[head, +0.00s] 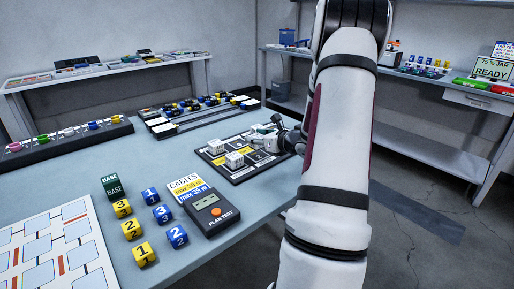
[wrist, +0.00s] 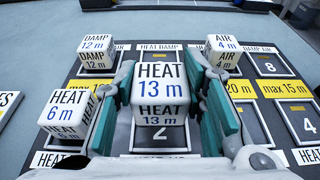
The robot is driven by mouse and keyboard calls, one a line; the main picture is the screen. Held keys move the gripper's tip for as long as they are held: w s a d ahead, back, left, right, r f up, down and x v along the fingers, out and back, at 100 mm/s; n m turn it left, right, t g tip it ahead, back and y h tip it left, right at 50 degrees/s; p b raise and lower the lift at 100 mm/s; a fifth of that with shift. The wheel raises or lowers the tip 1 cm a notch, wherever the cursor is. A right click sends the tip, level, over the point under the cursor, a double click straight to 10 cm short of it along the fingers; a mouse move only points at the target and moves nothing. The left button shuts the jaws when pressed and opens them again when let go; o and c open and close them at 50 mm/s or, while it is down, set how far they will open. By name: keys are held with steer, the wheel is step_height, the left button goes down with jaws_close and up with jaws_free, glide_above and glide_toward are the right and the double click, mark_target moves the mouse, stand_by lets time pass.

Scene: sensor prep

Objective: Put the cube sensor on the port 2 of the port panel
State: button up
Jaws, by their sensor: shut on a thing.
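My gripper (wrist: 166,108) is shut on a white cube sensor marked HEAT 13 m (wrist: 160,78), with a teal-lined finger on each side. In the wrist view the cube is over the port marked 2 (wrist: 160,136) of the dark port panel (wrist: 268,90); I cannot tell if it touches. In the head view my gripper (head: 283,138) is over the right side of the panel (head: 233,180), and the arm hides part of it. White cubes stand on other ports: DAMP 12 m (wrist: 95,52) back left, HEAT 6 m (wrist: 68,113) left, AIR 4 m (wrist: 222,50) back right.
The port marked 8 (wrist: 268,66) is empty, and so is the port marked 4 (wrist: 307,124). A black rack (head: 66,140) is at the left.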

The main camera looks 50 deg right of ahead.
mark_target(262, 147)
steer(key=shift+f+b, duration=0.35)
steer(key=shift+f, duration=1.35)
steer(key=shift+f, duration=0.2)
steer(key=o, duration=1.3)
steer(key=shift+r, duration=0.1)
